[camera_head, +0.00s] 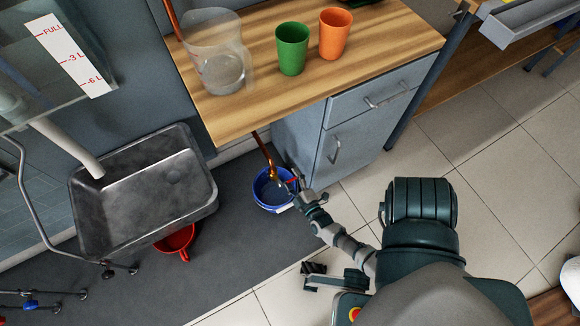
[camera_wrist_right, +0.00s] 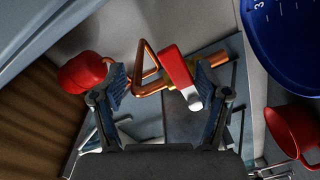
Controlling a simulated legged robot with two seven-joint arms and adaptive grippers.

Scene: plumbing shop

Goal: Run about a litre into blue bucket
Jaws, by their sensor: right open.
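The blue bucket (camera_head: 264,201) stands on the dark floor mat under the counter edge. A copper pipe (camera_head: 263,148) comes down over it, with a red lever (camera_head: 292,180) near its lower end. I cannot tell whether water is running or how much is inside. In the wrist view the bucket (camera_wrist_right: 285,45) shows at the upper right with white scale marks. My right gripper (camera_head: 302,188) is at the bucket's right rim. In the wrist view its open fingers (camera_wrist_right: 160,90) stand on either side of the red lever (camera_wrist_right: 175,66) and copper pipe. My left gripper is not seen.
A red container (camera_head: 175,242) sits beneath the grey metal sink (camera_head: 145,190). The wooden counter (camera_head: 385,45) above holds a clear jug (camera_head: 220,70), a green cup (camera_head: 292,48) and an orange cup (camera_head: 334,33). A grey cabinet (camera_head: 350,130) stands right of the bucket. Tiled floor (camera_head: 470,130) is clear.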

